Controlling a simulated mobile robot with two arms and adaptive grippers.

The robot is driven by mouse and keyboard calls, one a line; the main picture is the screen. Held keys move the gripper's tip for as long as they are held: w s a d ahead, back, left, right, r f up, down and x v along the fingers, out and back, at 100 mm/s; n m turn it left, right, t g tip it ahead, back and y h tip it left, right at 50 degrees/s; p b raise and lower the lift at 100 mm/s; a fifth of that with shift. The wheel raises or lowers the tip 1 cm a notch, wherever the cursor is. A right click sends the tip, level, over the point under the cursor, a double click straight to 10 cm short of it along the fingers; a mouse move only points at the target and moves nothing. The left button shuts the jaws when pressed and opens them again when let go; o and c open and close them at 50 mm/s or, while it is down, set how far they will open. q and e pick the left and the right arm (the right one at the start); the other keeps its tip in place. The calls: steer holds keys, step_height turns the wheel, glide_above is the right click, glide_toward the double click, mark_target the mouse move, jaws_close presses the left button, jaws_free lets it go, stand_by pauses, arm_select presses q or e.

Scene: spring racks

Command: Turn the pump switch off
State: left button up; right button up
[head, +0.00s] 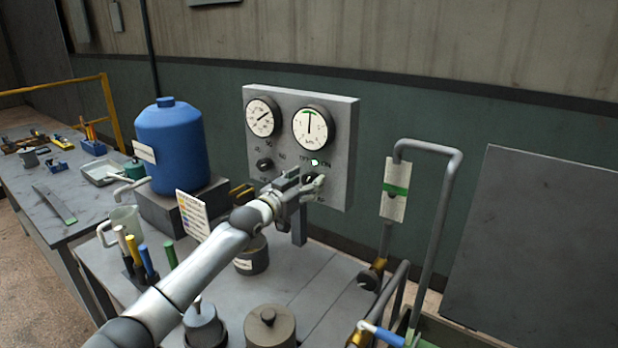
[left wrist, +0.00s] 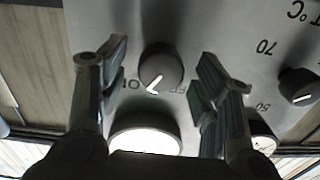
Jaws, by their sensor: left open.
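The pump switch (head: 313,179) is a dark round knob at the lower right of the grey control panel (head: 345,140). My left gripper (head: 297,188) is at the panel, partly covering the switch in the head view. In the left wrist view the switch (left wrist: 161,66) sits between the open fingers (left wrist: 157,85), with a gap on each side. The panel appears upside down there. The switch's white pointer slants down-left toward the ON mark (left wrist: 135,86); the OFF lettering (left wrist: 178,88) is on the other side. A small pale-green light (head: 314,162) shows above the switch. My right gripper is not visible.
A temperature knob (head: 264,164) sits left of the switch, also in the wrist view (left wrist: 299,85). Two dials, left (head: 262,118) and right (head: 312,127), are above. A blue tank (head: 172,145) stands left; grey pipes (head: 443,220) rise at right. Lidded pots (head: 270,325) stand in front.

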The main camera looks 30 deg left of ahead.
arm_select(q)
steer(key=shift+w, duration=0.9)
steer(key=shift+c, duration=0.2)
steer(key=c, duration=1)
